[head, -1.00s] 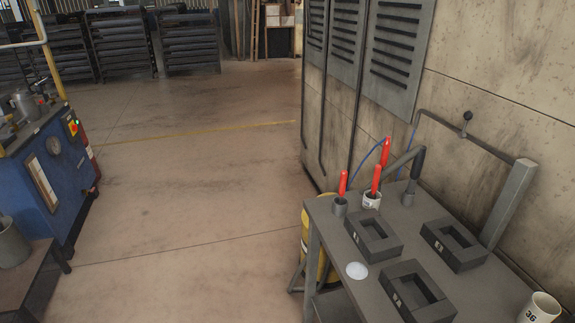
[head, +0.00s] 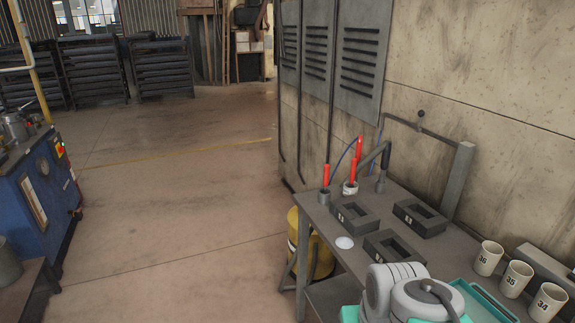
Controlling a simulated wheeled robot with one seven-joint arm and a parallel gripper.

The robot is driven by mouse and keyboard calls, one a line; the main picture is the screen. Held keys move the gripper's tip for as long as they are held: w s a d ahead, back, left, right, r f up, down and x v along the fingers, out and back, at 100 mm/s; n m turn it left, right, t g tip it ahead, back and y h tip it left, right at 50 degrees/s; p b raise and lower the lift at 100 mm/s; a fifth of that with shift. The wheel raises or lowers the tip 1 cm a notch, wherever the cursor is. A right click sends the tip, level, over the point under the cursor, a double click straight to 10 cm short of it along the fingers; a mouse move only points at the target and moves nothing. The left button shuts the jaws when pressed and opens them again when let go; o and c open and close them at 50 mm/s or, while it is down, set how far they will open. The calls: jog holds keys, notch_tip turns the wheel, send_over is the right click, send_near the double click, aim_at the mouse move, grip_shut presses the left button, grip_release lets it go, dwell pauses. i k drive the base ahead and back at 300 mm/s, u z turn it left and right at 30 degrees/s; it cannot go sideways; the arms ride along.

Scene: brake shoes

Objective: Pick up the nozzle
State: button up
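What looks like the nozzle is a dark upright piece (head: 385,160) on a small grey foot at the far end of the grey workbench (head: 455,254), with a bent grey tube beside it. I cannot be sure that this is the nozzle. A thin blue line runs close by, and its ends are hard to make out. Rounded grey-white parts of my arm cover the near part of the bench at the bottom of the head view. My gripper's fingers are not in view.
Red-handled tools stand in a grey cup (head: 324,197) and a white cup (head: 350,188) left of the dark piece. Open floor (head: 180,230) lies left.

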aim_at(383, 164)
jog(key=u, duration=0.55)
jog(key=i, duration=1.5)
